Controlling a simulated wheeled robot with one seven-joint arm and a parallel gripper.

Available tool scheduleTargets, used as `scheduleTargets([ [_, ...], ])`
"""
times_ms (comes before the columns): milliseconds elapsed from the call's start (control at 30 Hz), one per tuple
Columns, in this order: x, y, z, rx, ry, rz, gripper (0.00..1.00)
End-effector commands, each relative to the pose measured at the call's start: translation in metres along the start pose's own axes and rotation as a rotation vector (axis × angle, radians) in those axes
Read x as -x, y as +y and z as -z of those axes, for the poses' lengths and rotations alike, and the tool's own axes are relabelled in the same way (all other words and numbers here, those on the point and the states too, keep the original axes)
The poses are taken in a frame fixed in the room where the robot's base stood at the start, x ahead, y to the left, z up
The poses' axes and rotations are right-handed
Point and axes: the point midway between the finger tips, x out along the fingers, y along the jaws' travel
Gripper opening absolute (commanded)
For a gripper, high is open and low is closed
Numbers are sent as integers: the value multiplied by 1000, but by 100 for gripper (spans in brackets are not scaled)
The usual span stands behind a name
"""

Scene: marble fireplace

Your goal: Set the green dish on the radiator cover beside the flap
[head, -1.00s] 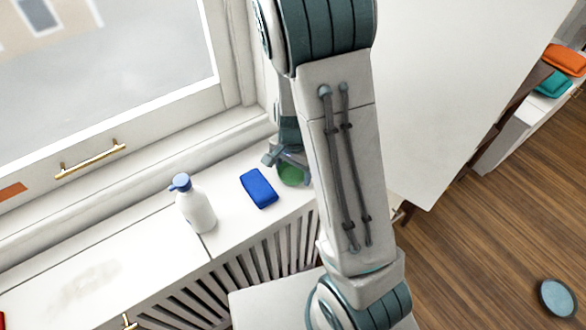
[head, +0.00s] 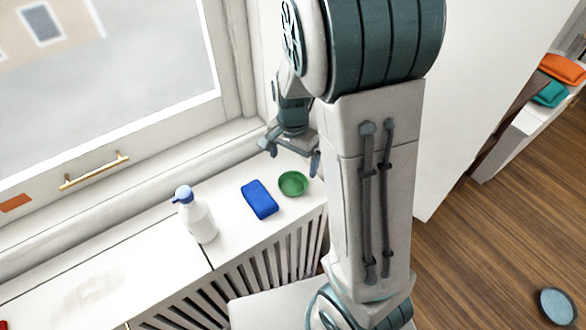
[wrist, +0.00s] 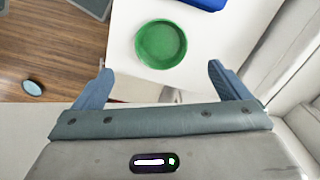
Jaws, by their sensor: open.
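The green dish (head: 293,184) sits upright on the white radiator cover (head: 236,232), near its right end and just right of a blue box-like item (head: 260,199). My gripper (head: 291,158) is open and empty, above and behind the dish in the head view. In the wrist view, the dish (wrist: 161,44) lies beyond the fingertips, roughly centred between the two fingers (wrist: 160,72), and nothing touches it. I cannot clearly make out the flap; a seam crosses the cover top near the bottle.
A white pump bottle (head: 197,217) with a blue top stands left of the blue item. The window frame with a brass handle (head: 94,171) runs behind the cover. A smudge (head: 88,290) marks the cover's left part. A round blue-grey object (head: 556,306) lies on the wooden floor.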

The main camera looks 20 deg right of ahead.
Motion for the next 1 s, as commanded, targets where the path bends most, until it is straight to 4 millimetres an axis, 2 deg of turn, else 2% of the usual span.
scheduleTargets([
  [100,18,-1,0,-1,0,3,96],
  [267,29,1,-1,9,0,5,96],
  [433,49,12,-12,105,0,43,96],
  [700,101,57,-52,484,79,130,96],
  [833,117,79,-70,652,141,133,96],
  [1000,125,98,-85,795,201,115,96],
])
